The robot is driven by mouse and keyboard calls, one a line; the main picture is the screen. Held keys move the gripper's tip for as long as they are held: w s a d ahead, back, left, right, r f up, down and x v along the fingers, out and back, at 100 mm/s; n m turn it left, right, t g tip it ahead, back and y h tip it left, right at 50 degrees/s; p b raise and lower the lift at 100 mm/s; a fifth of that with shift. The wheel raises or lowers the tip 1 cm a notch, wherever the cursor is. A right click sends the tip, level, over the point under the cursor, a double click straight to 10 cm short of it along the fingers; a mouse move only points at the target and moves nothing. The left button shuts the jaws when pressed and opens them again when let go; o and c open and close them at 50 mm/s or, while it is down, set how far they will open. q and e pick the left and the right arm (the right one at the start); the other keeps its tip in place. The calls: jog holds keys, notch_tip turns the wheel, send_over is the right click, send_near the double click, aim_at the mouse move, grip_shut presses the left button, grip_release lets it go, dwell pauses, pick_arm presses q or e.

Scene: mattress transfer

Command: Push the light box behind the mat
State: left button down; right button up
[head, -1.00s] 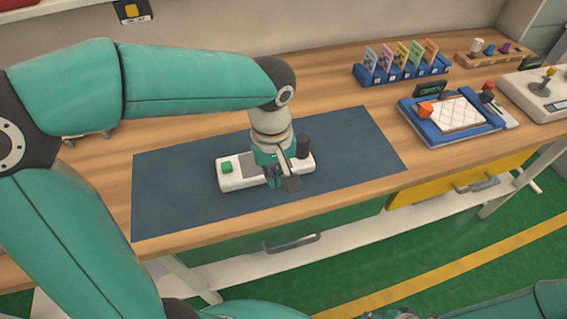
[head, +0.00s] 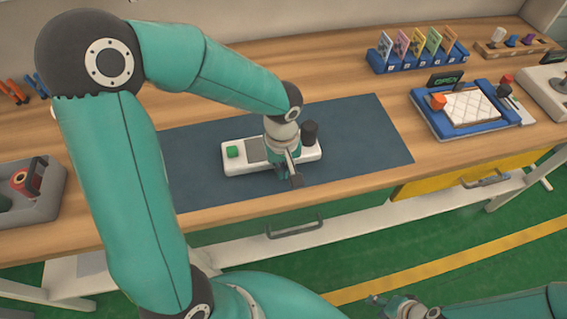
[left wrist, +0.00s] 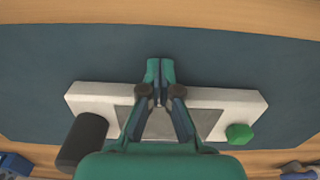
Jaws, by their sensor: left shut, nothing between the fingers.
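A white box (head: 233,167) with a green button, a grey panel and a black knob lies on the dark blue mat (head: 360,140). It is the light-coloured box in view, and it also shows in the left wrist view (left wrist: 215,97). My left gripper (head: 296,181) points down over the box's knob half. In the left wrist view its shut, empty fingertips (left wrist: 160,68) reach just past the box's near long edge. I cannot tell whether they touch it. My right gripper (head: 378,301) is low at the bottom, apart from the table; its jaws are unclear.
Bare wooden table (head: 230,105) shows behind the mat. A grey bin (head: 50,205) stands at the left. A blue card rack (head: 420,62) and a blue tray with a white quilted pad (head: 468,106) stand to the right. The table's front edge is close to the mat.

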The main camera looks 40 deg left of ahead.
pick_arm(q)
jog(key=shift+w+a, duration=0.35)
